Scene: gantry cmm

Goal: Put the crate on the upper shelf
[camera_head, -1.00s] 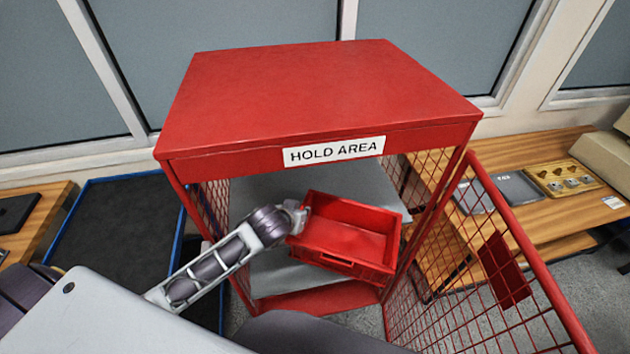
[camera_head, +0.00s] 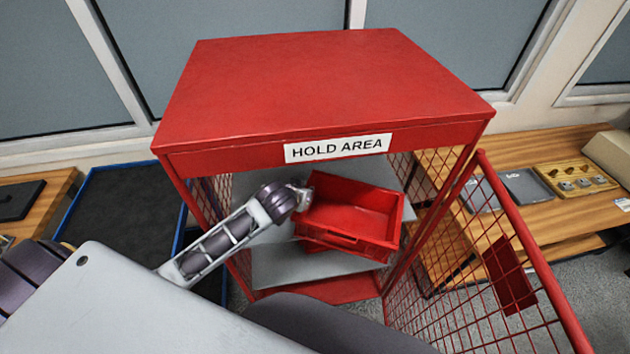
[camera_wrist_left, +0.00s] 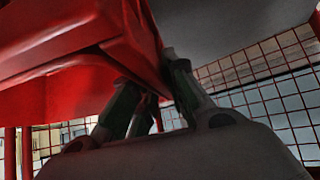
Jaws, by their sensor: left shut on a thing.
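The red crate (camera_head: 352,222) is open-topped and empty, and is at the front opening of the red cage cabinet. My left gripper (camera_head: 303,197) is shut on the crate's left side wall. The left wrist view shows the gripper fingers (camera_wrist_left: 150,95) closed on the red crate (camera_wrist_left: 70,60). The upper shelf (camera_head: 390,177) is grey and shows behind and around the crate. A lower grey shelf (camera_head: 290,268) lies beneath. I cannot tell whether the crate touches the upper shelf. My right gripper is not seen.
The cabinet top (camera_head: 325,85), with a HOLD AREA sign (camera_head: 338,148), overhangs the opening. The mesh door (camera_head: 480,270) stands open on the right. A wooden bench (camera_head: 530,225) is beyond it. A dark blue-edged tray table (camera_head: 120,215) is at the left.

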